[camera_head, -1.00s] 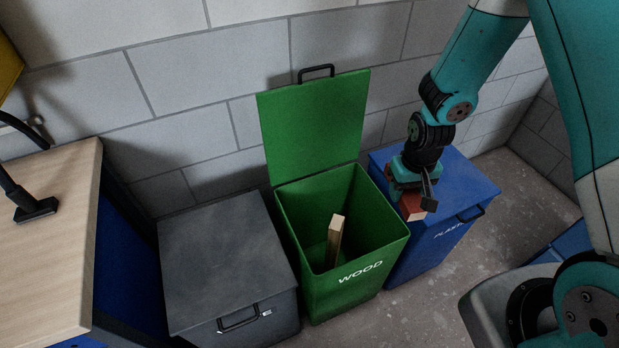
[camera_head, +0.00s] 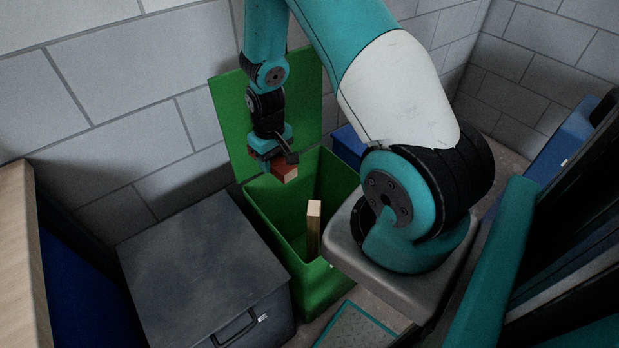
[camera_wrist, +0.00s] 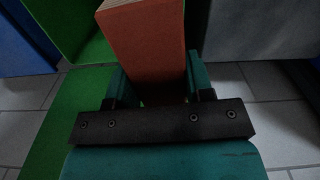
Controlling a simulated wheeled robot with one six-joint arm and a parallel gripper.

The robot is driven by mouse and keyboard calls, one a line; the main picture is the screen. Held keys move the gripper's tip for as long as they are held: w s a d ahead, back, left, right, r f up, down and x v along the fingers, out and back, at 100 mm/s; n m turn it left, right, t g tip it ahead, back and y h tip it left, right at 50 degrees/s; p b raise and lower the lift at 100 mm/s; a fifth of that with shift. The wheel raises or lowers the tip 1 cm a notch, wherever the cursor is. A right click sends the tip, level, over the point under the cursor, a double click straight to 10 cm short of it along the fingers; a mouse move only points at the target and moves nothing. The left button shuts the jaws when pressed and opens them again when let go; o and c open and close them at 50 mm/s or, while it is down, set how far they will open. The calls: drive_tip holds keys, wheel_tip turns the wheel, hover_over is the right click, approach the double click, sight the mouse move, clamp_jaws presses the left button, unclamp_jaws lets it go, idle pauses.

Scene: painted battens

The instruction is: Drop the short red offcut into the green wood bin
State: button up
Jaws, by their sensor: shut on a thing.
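The short red offcut (camera_head: 285,171) is held in my gripper (camera_head: 270,163), above the back left part of the open green wood bin (camera_head: 268,207). In the wrist view the red offcut (camera_wrist: 148,50) sits between the two teal fingers of my gripper (camera_wrist: 153,78), which are shut on it. Its pale cut end points away from the gripper. The bin's green lid (camera_head: 226,120) stands raised against the wall. A pale batten (camera_head: 313,229) stands upright inside the bin. Part of the bin's front is hidden by my own body.
A grey lidded bin (camera_head: 195,265) stands closed to the left of the green bin. A blue bin (camera_head: 348,143) shows partly on the right, behind my arm. A light wood worktop (camera_head: 18,240) is at the far left. The block wall is close behind.

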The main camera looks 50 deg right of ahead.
drive_tip(key=s+d+f+m+b, duration=0.1)
drive_tip(key=s+d+f+b, duration=0.3)
drive_tip(key=d+f+b, duration=0.8)
wheel_tip(320, 180, down, 4)
drive_tip(key=shift+d+r+m+b, duration=0.25)
drive_tip(key=shift+d+m+b, duration=0.15)
drive_tip(key=shift+d, duration=0.15)
drive_tip(key=o, duration=1)
drive_tip(key=shift+r, duration=0.1)
wheel_tip(320, 180, up, 17)
drive_tip(key=shift+r+p, duration=0.2)
drive_tip(key=shift+p, duration=0.8)
